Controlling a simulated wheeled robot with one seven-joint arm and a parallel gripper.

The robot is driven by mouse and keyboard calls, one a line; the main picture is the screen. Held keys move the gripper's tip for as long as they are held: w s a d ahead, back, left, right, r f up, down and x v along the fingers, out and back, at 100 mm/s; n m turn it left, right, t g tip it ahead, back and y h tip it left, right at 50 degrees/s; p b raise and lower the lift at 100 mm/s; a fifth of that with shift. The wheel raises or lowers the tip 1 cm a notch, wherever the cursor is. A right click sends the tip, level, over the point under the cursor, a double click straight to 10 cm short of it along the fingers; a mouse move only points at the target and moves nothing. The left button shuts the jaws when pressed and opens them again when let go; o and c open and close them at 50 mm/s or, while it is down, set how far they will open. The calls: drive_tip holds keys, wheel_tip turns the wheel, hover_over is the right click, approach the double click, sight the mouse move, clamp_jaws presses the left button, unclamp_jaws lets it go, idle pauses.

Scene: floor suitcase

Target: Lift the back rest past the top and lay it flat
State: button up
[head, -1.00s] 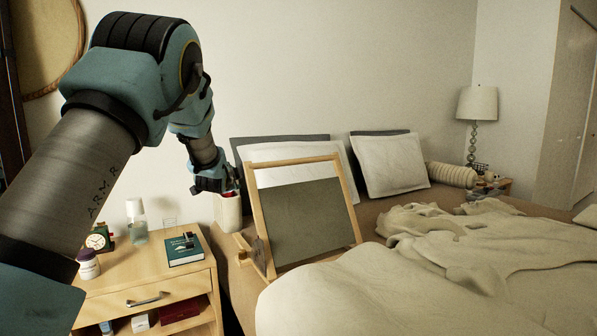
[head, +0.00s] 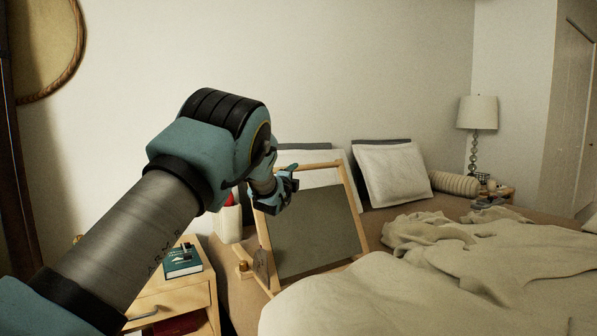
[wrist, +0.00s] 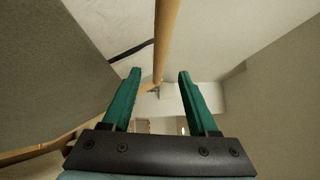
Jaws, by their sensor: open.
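The back rest (head: 322,238), a pale wooden frame with a grey-green fabric panel, stands tilted on the bed's near left part. Its top bar runs just right of my gripper. My gripper (head: 291,180) is at the back rest's upper left corner in the head view. In the wrist view my gripper (wrist: 160,75) is open, with two teal fingers apart. A wooden bar (wrist: 165,40) of the back rest runs down the picture and appears in line with the gap between the fingertips. I cannot tell how deep it sits. The fingers do not close on it.
Pillows (head: 392,172) lean on the wall behind. A white container (head: 229,222) with something red stands left of the back rest. A nightstand (head: 178,297) with a book (head: 183,262) is at the left. Rumpled bedding (head: 440,275) fills the right and front.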

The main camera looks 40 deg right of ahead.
sight(300, 169)
drive_tip(key=shift+p+x, duration=1.05)
drive_tip(key=shift+x, duration=4.05)
drive_tip(key=shift+c, duration=0.2)
clamp_jaws()
